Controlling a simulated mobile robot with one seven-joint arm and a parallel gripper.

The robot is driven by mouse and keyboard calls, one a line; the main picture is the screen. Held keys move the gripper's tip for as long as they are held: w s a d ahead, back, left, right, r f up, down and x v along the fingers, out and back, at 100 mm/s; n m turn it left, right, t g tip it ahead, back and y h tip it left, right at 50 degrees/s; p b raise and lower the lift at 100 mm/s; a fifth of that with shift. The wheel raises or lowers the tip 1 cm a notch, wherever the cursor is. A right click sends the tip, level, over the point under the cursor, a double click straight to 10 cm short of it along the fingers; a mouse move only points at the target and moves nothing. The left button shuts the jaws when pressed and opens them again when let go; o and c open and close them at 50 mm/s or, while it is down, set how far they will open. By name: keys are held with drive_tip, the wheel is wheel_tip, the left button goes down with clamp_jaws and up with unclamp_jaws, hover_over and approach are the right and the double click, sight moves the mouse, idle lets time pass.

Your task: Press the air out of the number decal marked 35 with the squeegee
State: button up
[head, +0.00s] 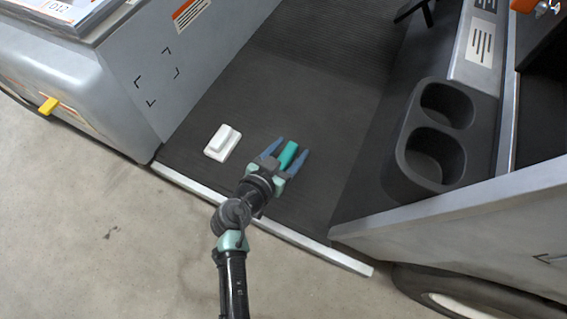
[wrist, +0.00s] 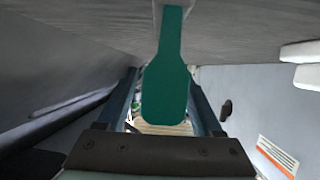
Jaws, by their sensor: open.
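My gripper (head: 290,149) is open low over the dark floor of the cart. A teal tool (head: 288,155) with a broad body and a narrower end lies between its fingers. In the wrist view the teal tool (wrist: 168,80) shows between the two blue fingers, which stand apart from it. A white block with a raised grip (head: 222,142) lies on the floor to the left of my gripper. I cannot tell for sure which of the two is the squeegee. Black corner marks (head: 158,77) frame a bare patch on the grey left panel. No number 35 is readable.
A black double cup holder (head: 434,145) stands to the right. A pale sill (head: 262,222) edges the dark floor (head: 260,110) in front. A white label with an orange stripe (head: 190,12) is on the left panel. The floor beyond my gripper is clear.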

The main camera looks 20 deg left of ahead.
drive_tip(key=shift+c, duration=0.3)
clamp_jaws()
